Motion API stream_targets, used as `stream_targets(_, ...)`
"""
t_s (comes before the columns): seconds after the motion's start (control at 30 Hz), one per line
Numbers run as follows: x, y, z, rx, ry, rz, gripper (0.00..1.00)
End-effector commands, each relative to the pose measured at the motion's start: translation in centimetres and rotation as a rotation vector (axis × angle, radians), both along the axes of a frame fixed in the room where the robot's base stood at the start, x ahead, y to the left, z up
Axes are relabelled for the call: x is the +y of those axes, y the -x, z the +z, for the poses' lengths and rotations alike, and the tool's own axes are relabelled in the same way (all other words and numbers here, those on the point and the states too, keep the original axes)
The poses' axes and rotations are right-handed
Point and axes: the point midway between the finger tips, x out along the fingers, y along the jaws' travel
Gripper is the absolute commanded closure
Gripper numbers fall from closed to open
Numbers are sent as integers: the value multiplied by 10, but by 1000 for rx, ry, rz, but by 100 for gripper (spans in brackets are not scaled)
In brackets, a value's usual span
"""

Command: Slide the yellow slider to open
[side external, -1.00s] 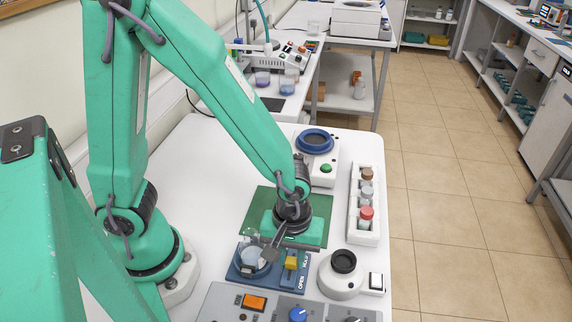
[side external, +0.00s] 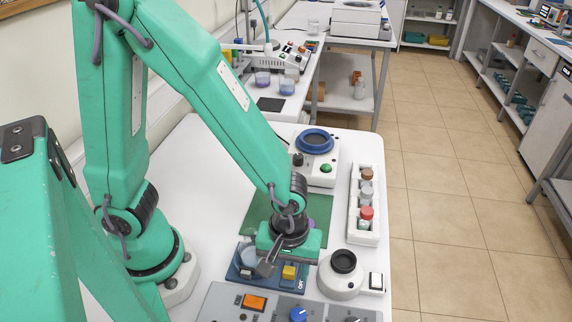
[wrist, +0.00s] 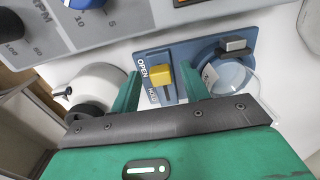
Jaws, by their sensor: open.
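The yellow slider (side external: 289,272) sits in a slot on a blue panel (side external: 243,274); in the wrist view it shows as a yellow knob (wrist: 161,76). The labels OPEN (wrist: 155,70) and HOLD (wrist: 153,95) run along the slot. The slider's base is beside HOLD, with bare slot towards the OPEN end. My gripper (wrist: 160,88) is open, one green finger on each side of the slider. I cannot tell whether either finger touches it. In the side view my gripper (side external: 280,262) hides the back of the panel and part of the slider.
A round glass dish (wrist: 228,76) under a dark clip sits on the same panel. A white round device (side external: 341,282) stands to the right. A grey control box (side external: 270,303) lies in front. A white rack of bottles (side external: 365,230) and a blue-ringed device (side external: 316,160) stand behind.

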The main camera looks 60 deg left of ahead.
Motion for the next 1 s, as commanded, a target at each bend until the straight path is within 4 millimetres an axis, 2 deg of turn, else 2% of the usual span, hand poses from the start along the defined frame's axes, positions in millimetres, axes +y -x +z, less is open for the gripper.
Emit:
stream_targets(0.37,0,-1,12,-3,1,1,55)
stream_targets(1.0,0,0,73,-1,1,-1,55)
